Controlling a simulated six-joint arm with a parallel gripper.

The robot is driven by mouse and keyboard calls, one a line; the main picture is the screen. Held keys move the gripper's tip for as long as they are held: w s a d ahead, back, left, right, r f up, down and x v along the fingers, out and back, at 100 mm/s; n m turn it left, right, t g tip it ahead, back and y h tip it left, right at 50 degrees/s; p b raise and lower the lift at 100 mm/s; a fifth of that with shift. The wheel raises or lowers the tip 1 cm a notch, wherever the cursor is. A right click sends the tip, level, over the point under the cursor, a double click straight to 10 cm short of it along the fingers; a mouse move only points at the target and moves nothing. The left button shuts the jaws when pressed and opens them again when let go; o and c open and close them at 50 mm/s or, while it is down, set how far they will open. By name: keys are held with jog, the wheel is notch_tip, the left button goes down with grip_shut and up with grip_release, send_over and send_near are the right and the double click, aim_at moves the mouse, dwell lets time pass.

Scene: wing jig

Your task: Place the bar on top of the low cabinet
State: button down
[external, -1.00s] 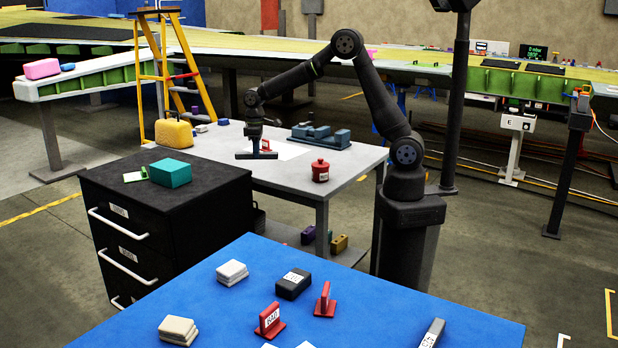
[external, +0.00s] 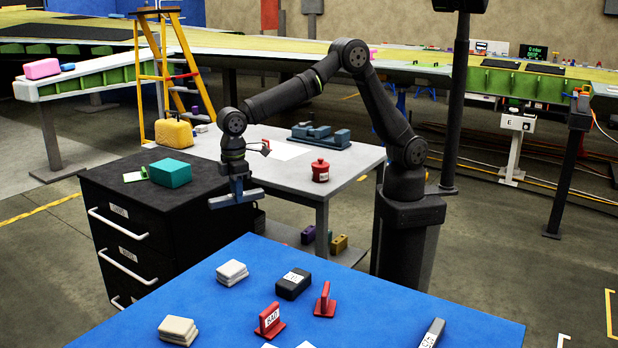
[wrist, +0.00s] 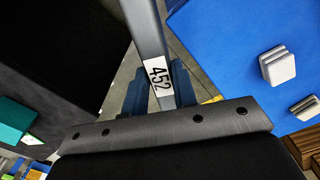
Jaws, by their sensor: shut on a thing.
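My gripper (external: 238,188) points down and is shut on a grey bar (external: 222,202). In the wrist view the bar (wrist: 143,28) runs up from between my blue fingers (wrist: 159,92) and carries a white label reading 452. The low cabinet (external: 140,202) is black with white-handled drawers and stands at the left. My gripper and the bar show at the cabinet's right edge in the external view; their exact height above its top is hard to tell. The cabinet (wrist: 55,50) fills the left of the wrist view.
A teal box (external: 170,173) and a small green piece on a white card (external: 137,176) sit on the cabinet. The cabinet top in front of them is bare. A blue table (external: 190,305) with several blocks is nearest.

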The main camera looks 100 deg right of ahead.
jog(key=s+a+r+n, duration=0.1)
jog(key=s+a, duration=0.2)
jog(key=a, duration=0.7)
jog(key=s+a+n, duration=0.2)
jog(key=s+a, duration=0.2)
jog(key=a, duration=0.6)
jog(key=n, duration=0.2)
send_over(387, 326)
jog(key=f, duration=0.5)
jog(key=shift+w+d+f, duration=0.15)
jog(key=shift+w+f, duration=0.05)
jog(key=shift+f, duration=0.15)
jog(key=shift+s+f, duration=0.15)
jog(key=shift+f, duration=1.95)
jog(key=shift+f, duration=0.2)
jog(key=c, duration=1.2)
grip_release()
jog(key=shift+o, duration=0.2)
